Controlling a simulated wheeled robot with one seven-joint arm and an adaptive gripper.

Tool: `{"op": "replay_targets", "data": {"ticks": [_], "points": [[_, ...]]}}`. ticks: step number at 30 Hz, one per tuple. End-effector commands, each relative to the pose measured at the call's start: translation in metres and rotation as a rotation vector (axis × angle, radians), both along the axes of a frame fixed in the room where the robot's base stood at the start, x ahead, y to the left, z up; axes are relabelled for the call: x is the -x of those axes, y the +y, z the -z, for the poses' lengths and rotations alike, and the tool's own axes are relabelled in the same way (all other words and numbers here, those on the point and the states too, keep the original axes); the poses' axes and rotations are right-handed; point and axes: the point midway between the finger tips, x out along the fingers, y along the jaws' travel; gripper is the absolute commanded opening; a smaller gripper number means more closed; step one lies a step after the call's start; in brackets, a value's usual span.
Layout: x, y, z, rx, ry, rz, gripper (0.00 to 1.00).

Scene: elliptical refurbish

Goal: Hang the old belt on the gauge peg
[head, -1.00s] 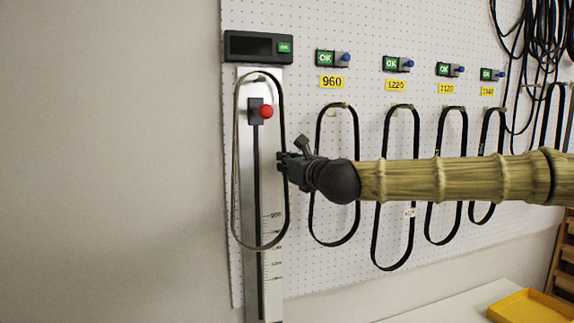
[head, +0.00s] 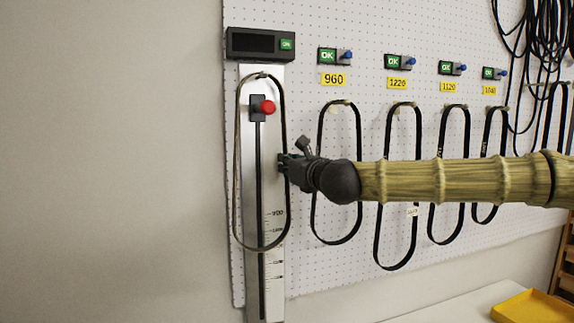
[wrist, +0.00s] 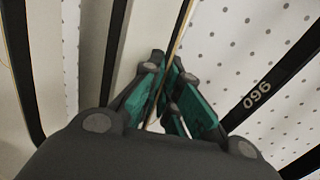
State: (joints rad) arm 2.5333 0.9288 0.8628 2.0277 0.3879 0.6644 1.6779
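The old belt (head: 237,160) is a long narrow loop hanging in front of the gauge (head: 275,295), a pale upright scale with a dark slot. The loop's top is at the gauge peg (head: 261,75) and appears to lie over it. My gripper (head: 283,164) is at the loop's right strand, about mid-height. In the wrist view the teal-padded fingers (wrist: 168,75) are close together, with the belt strand (wrist: 180,32) running between them. The red knob (head: 267,107) on the slider sits inside the loop.
A dark display box (head: 262,44) tops the gauge. To the right, several black belts hang on the pegboard (head: 370,30), under OK boxes and yellow labels; the nearest label reads 960 (head: 333,79). A yellow tray (head: 530,306) sits on a table at lower right.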

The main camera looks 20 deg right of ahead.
Motion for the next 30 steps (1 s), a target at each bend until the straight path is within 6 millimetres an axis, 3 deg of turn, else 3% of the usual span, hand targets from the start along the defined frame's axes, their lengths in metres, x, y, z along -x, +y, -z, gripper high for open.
{"op": "replay_targets", "data": {"ticks": [4, 9, 22, 30], "points": [[0.000, 0.000, 0.000, 0.000, 0.001, 0.000, 0.00], [0.000, 0.000, 0.000, 0.000, 0.001, 0.000, 0.30], [0.006, -0.002, 0.000, -0.001, 0.000, 0.001, 0.30], [0.047, -0.011, -0.001, -0.002, -0.002, 0.000, 0.30]]}}
